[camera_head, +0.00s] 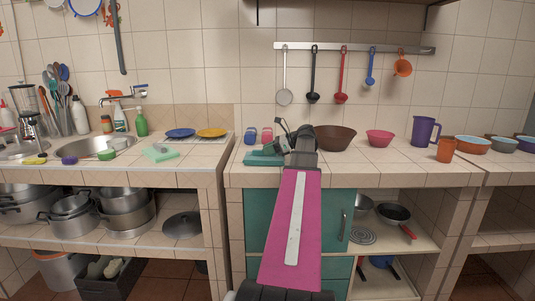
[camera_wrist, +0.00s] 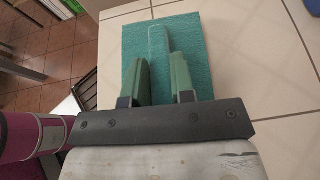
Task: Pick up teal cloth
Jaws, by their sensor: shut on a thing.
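The teal cloth (camera_head: 260,159) lies at the front edge of the tiled counter, left of my arm in the head view. In the wrist view the teal cloth (camera_wrist: 193,35) is a flat rectangle with a paler raised strip along its middle. My gripper (camera_wrist: 162,60) is over the cloth, its two green fingers on either side of that strip and shut on it. The cloth still appears to rest on the counter. In the head view my gripper's fingertips are hidden behind my arm and wrist.
Blue and pink small items (camera_head: 251,136) stand behind the cloth. A brown bowl (camera_head: 336,138) and a pink bowl (camera_head: 379,138) sit to the right, with a purple pitcher (camera_head: 424,131) and an orange cup (camera_head: 445,150) beyond. Bare tiles (camera_wrist: 265,70) lie right of the cloth.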

